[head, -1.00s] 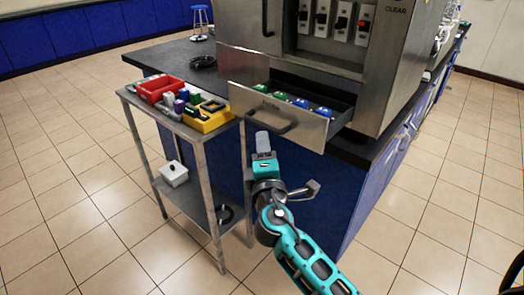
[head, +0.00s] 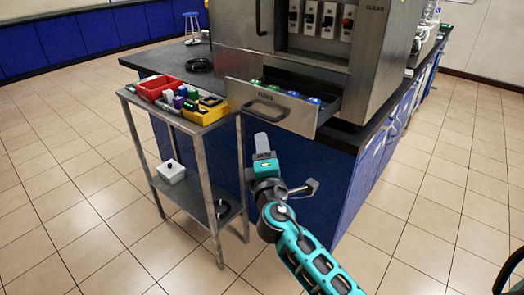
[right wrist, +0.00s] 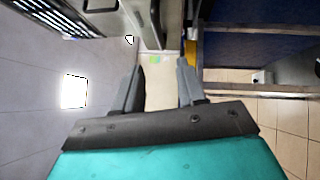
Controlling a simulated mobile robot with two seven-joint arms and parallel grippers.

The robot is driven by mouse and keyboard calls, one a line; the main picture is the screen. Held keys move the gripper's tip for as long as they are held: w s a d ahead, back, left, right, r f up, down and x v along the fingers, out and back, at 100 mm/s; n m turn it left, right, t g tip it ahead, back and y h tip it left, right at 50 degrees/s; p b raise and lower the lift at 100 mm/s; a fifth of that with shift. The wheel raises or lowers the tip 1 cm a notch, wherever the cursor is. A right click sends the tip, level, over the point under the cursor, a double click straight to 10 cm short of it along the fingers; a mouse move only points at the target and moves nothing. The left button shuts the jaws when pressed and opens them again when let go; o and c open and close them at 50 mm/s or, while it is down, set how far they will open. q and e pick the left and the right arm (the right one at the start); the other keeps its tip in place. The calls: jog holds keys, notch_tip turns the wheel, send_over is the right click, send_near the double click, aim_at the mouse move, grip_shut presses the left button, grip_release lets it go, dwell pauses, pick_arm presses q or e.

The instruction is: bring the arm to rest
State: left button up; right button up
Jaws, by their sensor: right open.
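My right gripper (head: 261,141) is in front of the bench, just below the open drawer and to the right of the cart. In the right wrist view the right gripper (right wrist: 160,85) shows two grey fingers spread apart with nothing between them. My teal right arm comes up from the bottom of the head view. My left gripper is not in view.
The open drawer (head: 262,107) juts out of the steel cabinet (head: 385,60) and holds several green and blue items. The metal cart (head: 196,145) at left carries a red bin (head: 160,88), a yellow bin (head: 206,114) and a white box (head: 171,172). Tiled floor is clear around.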

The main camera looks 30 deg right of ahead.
dwell(0.5)
jog(key=s+a+f+m+g+y+p, duration=0.2)
jog(key=s+a+f+m+g+y, duration=0.15)
jog(key=s+f, duration=0.65)
jog(key=s+a+f+m+g+y, duration=0.2)
jog(key=s+f+m, duration=0.2)
jog(key=s, duration=0.2)
jog(key=s+a+f+m+g+y+p, duration=0.1)
jog(key=s+a+f+m+g+y, duration=0.1)
jog(key=s+f+m, duration=0.3)
jog(key=shift+s+a+f+y, duration=0.2)
jog(key=shift+s+a+y, duration=0.4)
jog(key=shift+s+y, duration=0.4)
jog(key=shift+s+h, duration=0.1)
jog(key=shift+h, duration=0.15)
